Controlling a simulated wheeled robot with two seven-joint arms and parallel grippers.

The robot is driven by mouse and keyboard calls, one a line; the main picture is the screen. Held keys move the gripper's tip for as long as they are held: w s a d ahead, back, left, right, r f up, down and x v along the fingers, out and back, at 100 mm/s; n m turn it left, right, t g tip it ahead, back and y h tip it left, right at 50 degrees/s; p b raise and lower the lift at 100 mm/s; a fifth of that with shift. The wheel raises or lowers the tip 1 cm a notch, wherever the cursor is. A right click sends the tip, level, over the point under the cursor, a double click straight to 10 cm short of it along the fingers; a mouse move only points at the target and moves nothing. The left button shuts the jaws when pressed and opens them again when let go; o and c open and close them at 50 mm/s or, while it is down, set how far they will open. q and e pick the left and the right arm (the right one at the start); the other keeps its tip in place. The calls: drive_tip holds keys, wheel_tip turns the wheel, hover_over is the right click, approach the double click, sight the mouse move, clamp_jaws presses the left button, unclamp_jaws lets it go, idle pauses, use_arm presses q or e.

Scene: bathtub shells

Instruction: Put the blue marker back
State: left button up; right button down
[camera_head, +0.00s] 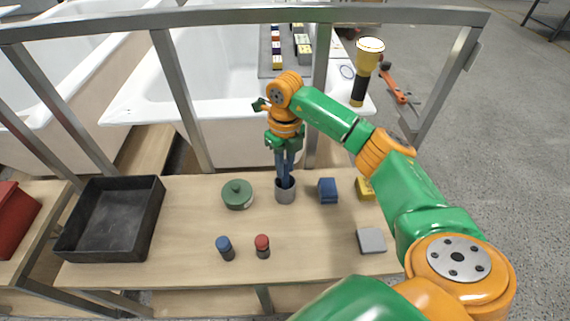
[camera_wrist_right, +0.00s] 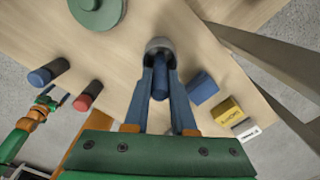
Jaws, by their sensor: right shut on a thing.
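The blue marker (camera_wrist_right: 160,78) shows in the right wrist view as a dark blue cylinder between the fingers of my right gripper (camera_wrist_right: 161,62). Its far end meets the mouth of a small grey cup (camera_wrist_right: 159,43); how deep it reaches is hidden. In the head view my right gripper (camera_head: 285,180) points down into the mouth of the grey cup (camera_head: 285,196) on the wooden table, and the marker is hard to tell from the blue fingers. A left arm's end (camera_wrist_right: 45,100) shows small at the left edge of the right wrist view; its jaws are unclear.
Around the cup on the table (camera_head: 190,235) are a green lidded pot (camera_head: 237,195), a blue block (camera_head: 328,190), a yellow block (camera_head: 365,189), a grey block (camera_head: 371,240), blue-capped (camera_head: 225,248) and red-capped (camera_head: 262,246) cylinders, and a black tray (camera_head: 108,220). A metal rail (camera_head: 240,16) runs behind.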

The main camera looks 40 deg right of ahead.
drive_tip(key=shift+f, duration=0.2)
drive_tip(key=c, duration=0.7)
unclamp_jaws()
drive_tip(key=shift+c, duration=0.2)
drive_tip(key=shift+r, duration=0.15)
wheel_tip(320, 180, up, 7)
drive_tip(key=shift+f, duration=0.15)
wheel_tip(320, 180, up, 6)
drive_tip(key=shift+f+p, duration=0.25)
drive_tip(key=shift+p, duration=0.5)
